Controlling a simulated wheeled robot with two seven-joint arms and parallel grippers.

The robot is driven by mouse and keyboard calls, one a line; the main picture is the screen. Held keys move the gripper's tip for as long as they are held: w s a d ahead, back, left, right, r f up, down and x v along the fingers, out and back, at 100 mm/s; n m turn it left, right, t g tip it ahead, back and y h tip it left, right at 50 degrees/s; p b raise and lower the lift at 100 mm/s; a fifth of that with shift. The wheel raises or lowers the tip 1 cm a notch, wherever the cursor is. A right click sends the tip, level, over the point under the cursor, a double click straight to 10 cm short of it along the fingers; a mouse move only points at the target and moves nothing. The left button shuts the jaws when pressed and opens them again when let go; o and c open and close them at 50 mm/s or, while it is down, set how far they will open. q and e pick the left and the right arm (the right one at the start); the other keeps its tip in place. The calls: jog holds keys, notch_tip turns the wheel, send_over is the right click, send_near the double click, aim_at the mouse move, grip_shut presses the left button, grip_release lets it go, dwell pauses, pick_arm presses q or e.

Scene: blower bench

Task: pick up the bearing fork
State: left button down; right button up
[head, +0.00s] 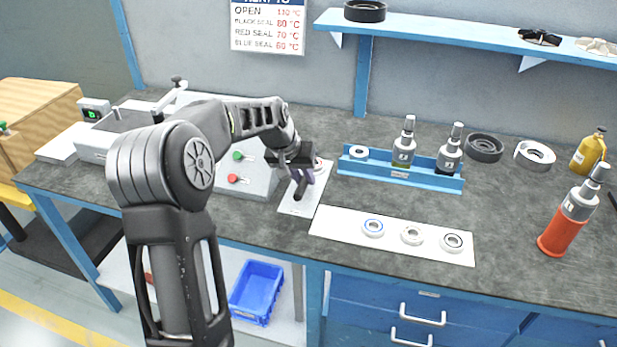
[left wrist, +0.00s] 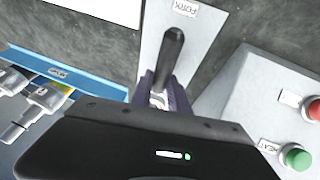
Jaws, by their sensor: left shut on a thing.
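The bearing fork (left wrist: 174,50) shows as a dark handle sticking out between the fingers of my left gripper (left wrist: 163,92) in the left wrist view. In the head view the left gripper (head: 303,176) is over the white fork mat (head: 298,208), beside the grey control box. It is shut on the fork. The fork's far end is hidden by the gripper, and I cannot tell whether the fork touches the mat. The mat (left wrist: 156,22) bears a "FORK" label in the left wrist view. My right gripper is not in view.
The control box (head: 246,178) with green and red buttons stands close left of the gripper. A blue rack (head: 400,178) with spray-like tools stands to the right. A white strip (head: 330,222) with three bearings lies in front. An orange-based tool (head: 563,232) stands far right.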

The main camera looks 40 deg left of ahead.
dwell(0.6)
pick_arm(q)
notch_tip(320, 180, up, 10)
jog(key=shift+p, duration=0.3)
dwell(0.6)
